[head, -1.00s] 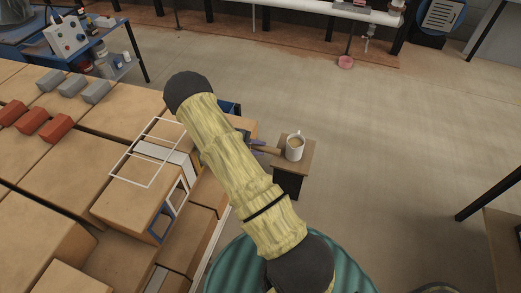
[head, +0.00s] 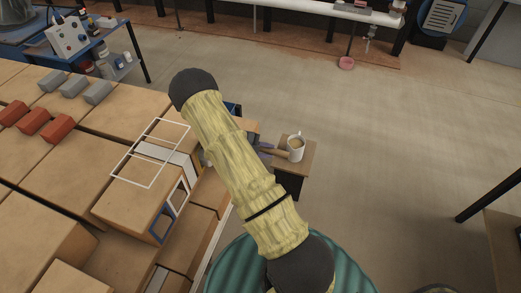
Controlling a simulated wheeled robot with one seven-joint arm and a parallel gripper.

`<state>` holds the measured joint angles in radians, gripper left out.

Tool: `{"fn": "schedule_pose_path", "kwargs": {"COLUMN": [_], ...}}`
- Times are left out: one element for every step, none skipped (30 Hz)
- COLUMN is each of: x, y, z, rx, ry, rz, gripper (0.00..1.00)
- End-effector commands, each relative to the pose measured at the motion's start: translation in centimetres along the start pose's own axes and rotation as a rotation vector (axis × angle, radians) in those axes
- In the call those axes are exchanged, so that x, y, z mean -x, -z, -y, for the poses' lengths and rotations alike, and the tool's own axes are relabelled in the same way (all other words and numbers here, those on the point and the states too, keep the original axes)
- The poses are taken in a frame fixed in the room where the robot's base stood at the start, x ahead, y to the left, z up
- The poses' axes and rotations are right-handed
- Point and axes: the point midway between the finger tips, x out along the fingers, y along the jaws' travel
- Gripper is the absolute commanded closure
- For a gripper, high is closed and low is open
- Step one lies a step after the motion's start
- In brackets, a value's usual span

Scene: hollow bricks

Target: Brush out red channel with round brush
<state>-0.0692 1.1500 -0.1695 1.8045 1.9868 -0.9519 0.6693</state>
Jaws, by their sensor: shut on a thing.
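My gripper (head: 264,149) shows only in small part behind my arm, beside the small stand. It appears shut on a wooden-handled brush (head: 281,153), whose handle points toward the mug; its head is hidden. I cannot make out a red channel; my arm covers part of the brick's right side.
A white mug (head: 295,148) stands on the small wooden-topped stand (head: 310,152). Red blocks (head: 34,121) and grey blocks (head: 74,88) sit on bricks at the left. A blue trolley (head: 110,63) stands behind.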

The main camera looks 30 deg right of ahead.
Motion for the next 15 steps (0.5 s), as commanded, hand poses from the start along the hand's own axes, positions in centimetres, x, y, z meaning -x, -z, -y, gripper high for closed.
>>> {"fn": "schedule_pose_path", "kwargs": {"x": [-0.2,-0.3,-0.5,-0.6,-0.7,-0.9,-1.0,-1.1,-1.2,-1.3,-1.3,-1.3,-1.3,-1.3,-1.3], "y": [0.3,0.4,0.6,0.7,0.8,1.0,1.1,1.2,1.3,1.4,1.4,1.4,1.4,1.4,1.4], "z": [0.1,0.1,0.1,0.1,0.1,0.1,0.1,0.1,0.1,0.1,0.1,0.1,0.1,0.1,0.1], "rx": [0.001,0.001,0.001,0.0,0.0,-0.001,0.0,0.0,0.001,0.001,0.001,0.001,0.0,0.0,0.0], "ry": [0.001,0.001,0.0,0.0,-0.001,-0.001,-0.001,-0.001,-0.001,-0.001,-0.001,-0.001,-0.001,-0.001,-0.001], "rz": [-0.002,-0.002,-0.001,-0.001,-0.001,-0.001,-0.002,-0.002,-0.001,-0.001,-0.001,0.0,0.0,0.0,0.0], "gripper": [0.94,0.94,0.94,0.94,0.94,0.94,0.94,0.94,0.94,0.94,0.94,0.94,0.94,0.94,0.94]}}
